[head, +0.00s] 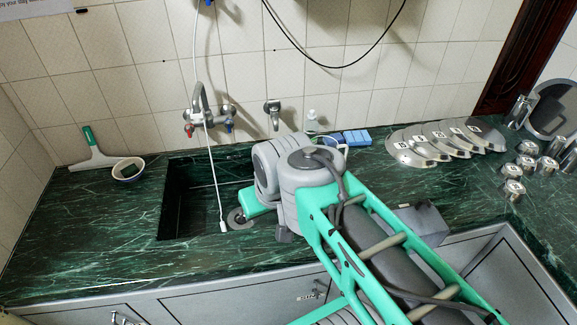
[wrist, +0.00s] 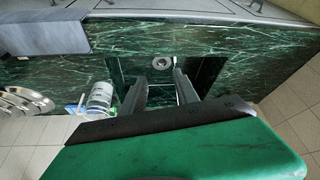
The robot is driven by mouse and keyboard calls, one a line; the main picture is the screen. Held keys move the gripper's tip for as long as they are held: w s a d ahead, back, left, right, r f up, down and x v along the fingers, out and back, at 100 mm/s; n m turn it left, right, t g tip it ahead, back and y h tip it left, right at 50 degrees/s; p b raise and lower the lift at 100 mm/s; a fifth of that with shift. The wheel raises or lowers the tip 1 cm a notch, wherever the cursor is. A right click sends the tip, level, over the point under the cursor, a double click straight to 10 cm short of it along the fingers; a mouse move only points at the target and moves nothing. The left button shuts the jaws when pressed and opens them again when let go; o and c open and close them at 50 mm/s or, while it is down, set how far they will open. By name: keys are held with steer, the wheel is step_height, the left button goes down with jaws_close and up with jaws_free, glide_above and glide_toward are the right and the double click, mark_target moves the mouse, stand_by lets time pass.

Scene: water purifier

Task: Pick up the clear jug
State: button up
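A pale, clear-looking cylindrical vessel, apparently the jug (wrist: 100,97), stands on the green counter in the wrist view, left of my fingers. In the head view my arm hides most of it; a thin pale curved edge, perhaps part of it, shows just beside the blue sponges. My gripper (wrist: 157,84) is open, its two dark fingers apart with nothing between them. It is over the sink area, to one side of the jug and not touching it.
The sink (head: 187,205) has a tap (head: 205,110) with a white hose hanging in front. Blue sponges (head: 350,137), several metal lids (head: 455,138) and steel cups (head: 540,160) stand to the right. A bowl (head: 128,168) and squeegee (head: 92,150) lie at left. The front-left counter is clear.

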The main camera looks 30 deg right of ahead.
steer(key=w+d+f+t+b, duration=0.3)
steer(key=w+d+f+b, duration=0.25)
steer(key=w+b, duration=0.3)
steer(key=w+d+f+t+b, duration=0.2)
steer(key=w+d+f+b, duration=0.2)
steer(key=w+d+b, duration=0.5)
steer(key=d+f+t+b, duration=0.1)
steer(key=d+t+b, duration=0.25)
steer(key=d, duration=0.55)
steer(key=d+f+t+h+b, duration=0.15)
steer(key=d+b, duration=0.25)
steer(key=d, duration=0.4)
steer(key=d+f+t+b, duration=0.1)
steer(key=d+t+b, duration=0.25)
steer(key=d, duration=0.55)
step_height(320, 180, down, 7)
steer(key=b, duration=0.1)
steer(key=shift+m, duration=0.4)
steer(key=w, duration=0.7)
steer(key=shift+w+d+f, duration=0.1)
steer(key=shift+d+f, duration=0.05)
steer(key=shift+c, duration=0.3)
